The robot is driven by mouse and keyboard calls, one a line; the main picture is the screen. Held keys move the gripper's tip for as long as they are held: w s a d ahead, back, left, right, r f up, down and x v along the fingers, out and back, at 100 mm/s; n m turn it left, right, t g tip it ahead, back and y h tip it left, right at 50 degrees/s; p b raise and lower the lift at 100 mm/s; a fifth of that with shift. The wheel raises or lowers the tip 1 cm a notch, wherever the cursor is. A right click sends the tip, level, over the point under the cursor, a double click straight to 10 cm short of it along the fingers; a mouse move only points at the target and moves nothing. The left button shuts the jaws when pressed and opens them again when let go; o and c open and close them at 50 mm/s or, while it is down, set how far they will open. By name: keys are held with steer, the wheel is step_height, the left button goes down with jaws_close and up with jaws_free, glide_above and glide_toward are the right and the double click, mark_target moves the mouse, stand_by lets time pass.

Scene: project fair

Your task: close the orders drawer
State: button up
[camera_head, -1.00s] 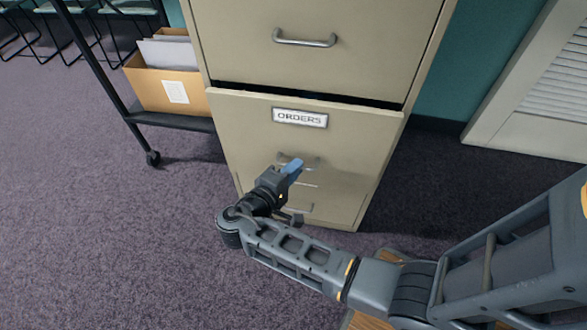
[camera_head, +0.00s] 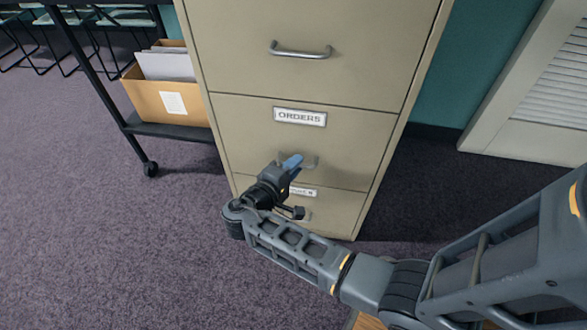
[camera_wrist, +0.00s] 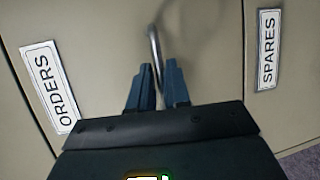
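The orders drawer (camera_head: 240,130) is the middle front of a beige filing cabinet. It sits flush with the front above, with only a thin seam. Its white ORDERS label (camera_head: 300,117) also shows in the wrist view (camera_wrist: 50,86). My gripper (camera_head: 292,164) is at the orders drawer's handle (camera_head: 311,162). In the wrist view, my gripper's blue fingers (camera_wrist: 159,75) stand close on both sides of the metal handle (camera_wrist: 154,42) and look shut on it. Part of the handle is hidden by the fingers.
The upper drawer (camera_head: 310,25) is shut. The lower drawer, with a SPARES label (camera_wrist: 267,49), is partly hidden by my arm. A black wheeled cart (camera_head: 180,130) with a box of folders (camera_head: 165,97) stands left. Open carpet (camera_head: 90,230) lies front left.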

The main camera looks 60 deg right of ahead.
steer(key=o, duration=0.3)
steer(key=a+r+p, duration=0.1)
steer(key=a, duration=0.6)
steer(key=shift+w+a+r, duration=0.15)
steer(key=shift+a+r, duration=0.1)
steer(key=shift+a, duration=0.1)
stand_by(0.3)
